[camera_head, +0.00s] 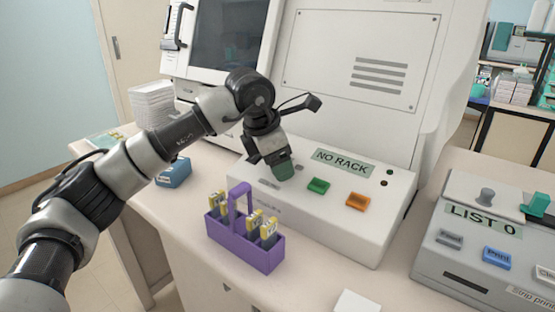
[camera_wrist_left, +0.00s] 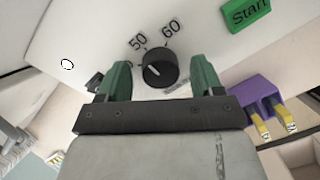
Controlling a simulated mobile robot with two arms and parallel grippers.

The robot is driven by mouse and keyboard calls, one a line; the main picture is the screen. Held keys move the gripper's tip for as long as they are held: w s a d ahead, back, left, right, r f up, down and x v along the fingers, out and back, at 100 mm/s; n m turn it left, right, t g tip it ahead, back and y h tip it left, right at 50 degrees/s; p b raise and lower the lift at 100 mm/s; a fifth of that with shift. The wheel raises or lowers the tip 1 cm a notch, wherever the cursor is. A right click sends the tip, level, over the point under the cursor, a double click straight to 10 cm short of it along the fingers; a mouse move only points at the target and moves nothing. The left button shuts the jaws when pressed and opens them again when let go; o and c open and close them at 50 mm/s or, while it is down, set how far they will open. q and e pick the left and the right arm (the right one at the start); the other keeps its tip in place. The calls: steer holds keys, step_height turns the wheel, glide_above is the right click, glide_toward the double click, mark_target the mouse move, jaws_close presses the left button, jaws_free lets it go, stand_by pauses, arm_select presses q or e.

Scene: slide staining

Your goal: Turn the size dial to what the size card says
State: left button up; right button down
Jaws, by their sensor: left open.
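The size dial (camera_wrist_left: 160,68) is a round black knob in the left wrist view, with a white pointer line. The printed marks 50 and 60 sit beside it on the white panel. The line appears to point away from both marks, but its exact setting is hard to tell. My left gripper (camera_wrist_left: 160,82) is open, with its green fingers on either side of the dial; I cannot tell whether they touch it. In the head view the left gripper (camera_head: 283,171) hides the dial. I cannot make out a size card. My right gripper is out of view.
A purple rack (camera_head: 246,246) with yellow-topped slides stands in front of the white machine (camera_head: 345,235). The machine has a green Start button (camera_head: 318,186), an orange button (camera_head: 358,201) and a NO RACK display (camera_head: 343,162). A grey printer (camera_head: 470,262) stands at right.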

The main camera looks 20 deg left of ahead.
arm_select(q)
steer(key=v, duration=1.1)
